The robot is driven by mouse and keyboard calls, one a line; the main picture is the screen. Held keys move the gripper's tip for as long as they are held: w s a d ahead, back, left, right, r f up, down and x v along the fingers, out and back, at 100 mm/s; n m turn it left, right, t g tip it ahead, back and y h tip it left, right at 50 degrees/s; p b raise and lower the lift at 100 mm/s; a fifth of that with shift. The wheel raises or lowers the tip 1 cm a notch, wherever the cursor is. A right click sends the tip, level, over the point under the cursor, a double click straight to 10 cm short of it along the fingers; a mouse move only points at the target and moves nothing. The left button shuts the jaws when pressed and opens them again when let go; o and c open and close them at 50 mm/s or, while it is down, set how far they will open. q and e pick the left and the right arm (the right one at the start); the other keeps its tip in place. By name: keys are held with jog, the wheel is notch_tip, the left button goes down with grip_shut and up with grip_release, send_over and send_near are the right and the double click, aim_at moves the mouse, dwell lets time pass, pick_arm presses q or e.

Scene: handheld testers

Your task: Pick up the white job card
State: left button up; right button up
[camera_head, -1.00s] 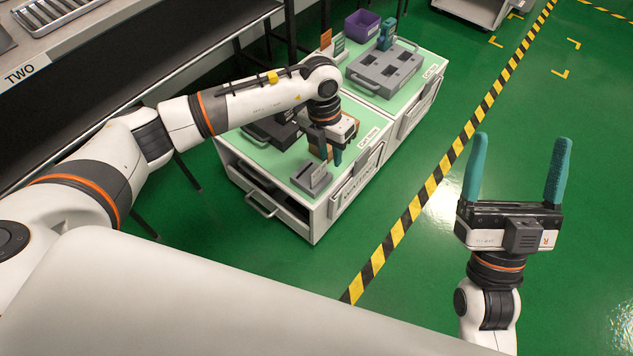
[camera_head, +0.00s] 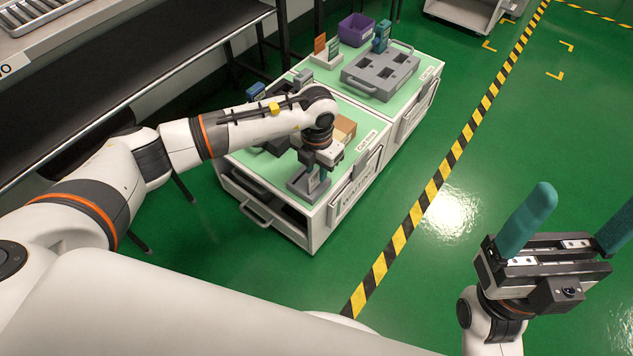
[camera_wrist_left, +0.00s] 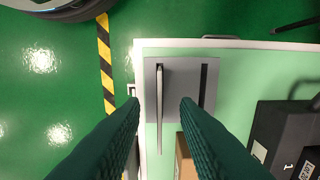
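The white job card (camera_wrist_left: 159,100) stands upright in the left slot of a grey two-slot holder (camera_wrist_left: 187,76); the left wrist view shows it nearly edge-on. The holder also shows in the head view (camera_head: 298,186) at the near end of the green-topped cart, where my gripper partly hides the card. My left gripper (camera_wrist_left: 158,108) is open above the holder, one finger on each side of the card, with gaps visible between fingers and card. My right gripper (camera_head: 588,212) is open and empty over the floor at the right.
A brown box (camera_head: 344,130) and a dark case (camera_wrist_left: 285,135) sit close to the holder on the cart top (camera_wrist_left: 240,75). A second cart carries a grey tray (camera_head: 380,72) and a purple bin (camera_head: 357,29). A dark shelf (camera_head: 120,80) stands left. The floor at right is clear.

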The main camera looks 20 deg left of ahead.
aim_at(316, 177)
pick_arm(q)
notch_tip(316, 177, down, 3)
jog(key=shift+f+b, duration=0.15)
jog(key=shift+b, duration=0.5)
jog(key=shift+f, duration=0.35)
jog(key=shift+r, duration=0.1)
grip_shut()
jog(key=shift+r, duration=0.1)
